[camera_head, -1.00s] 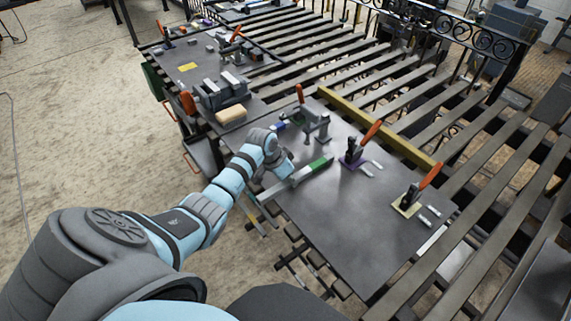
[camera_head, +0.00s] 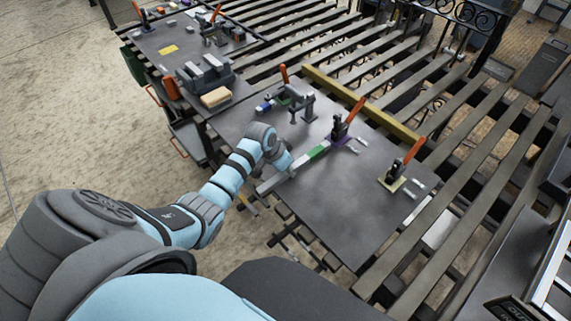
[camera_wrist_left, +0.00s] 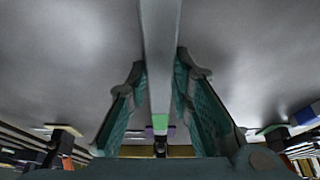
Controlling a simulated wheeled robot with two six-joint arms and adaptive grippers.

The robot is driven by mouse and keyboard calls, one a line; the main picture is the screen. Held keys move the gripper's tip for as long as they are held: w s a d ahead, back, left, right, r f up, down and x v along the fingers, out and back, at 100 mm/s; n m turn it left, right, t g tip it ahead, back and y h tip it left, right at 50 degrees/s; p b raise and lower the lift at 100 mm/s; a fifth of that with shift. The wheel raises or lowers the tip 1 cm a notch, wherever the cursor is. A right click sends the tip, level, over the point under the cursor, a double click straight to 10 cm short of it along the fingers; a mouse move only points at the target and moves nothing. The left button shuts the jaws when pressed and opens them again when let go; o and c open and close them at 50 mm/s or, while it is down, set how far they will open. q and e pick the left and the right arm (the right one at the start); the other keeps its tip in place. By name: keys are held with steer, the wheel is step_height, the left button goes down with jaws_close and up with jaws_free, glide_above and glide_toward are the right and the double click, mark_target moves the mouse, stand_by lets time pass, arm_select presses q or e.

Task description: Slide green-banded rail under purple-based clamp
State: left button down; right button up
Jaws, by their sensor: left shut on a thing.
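The rail (camera_head: 272,184) is a long grey bar with a green band (camera_head: 318,151) near its far end. It lies slantwise over the dark table, close to level with the top. The purple-based clamp (camera_head: 341,132) with an orange handle stands just beyond the rail's far end; I cannot tell whether the rail's tip is under it. My left gripper (camera_head: 286,164) is shut on the rail behind the band. In the left wrist view the rail (camera_wrist_left: 160,45) runs between the teal fingers (camera_wrist_left: 160,90), with the green band (camera_wrist_left: 160,122) and the clamp ahead in line.
A yellow-based clamp (camera_head: 393,179) stands to the right on the same table. A grey clamp (camera_head: 303,104) with an orange handle stands at the back left, near a small blue block (camera_head: 264,106). A yellow beam (camera_head: 360,103) runs behind. The table's front right is clear.

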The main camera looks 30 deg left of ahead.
arm_select(q)
steer(key=c, duration=1.3)
jaws_free()
steer(key=shift+c, duration=0.2)
steer(key=v, duration=1.2)
steer(key=s+d+f+n+y, duration=0.1)
steer(key=s+d+f, duration=0.2)
steer(key=s, duration=0.9)
steer(key=s+d+f+n+y, duration=0.1)
steer(key=s+d+f, duration=0.2)
steer(key=s, duration=0.8)
step_height(320, 180, down, 21)
steer(key=s+a+g+b, duration=0.2)
steer(key=b, duration=0.1)
steer(key=s+f+n+g+b, duration=0.1)
steer(key=s+f+b, duration=0.1)
steer(key=s+f, duration=1.2)
step_height(320, 180, down, 3)
steer(key=shift+s+f+b, duration=0.15)
steer(key=shift+s+b, duration=0.1)
steer(key=shift+b, duration=0.15)
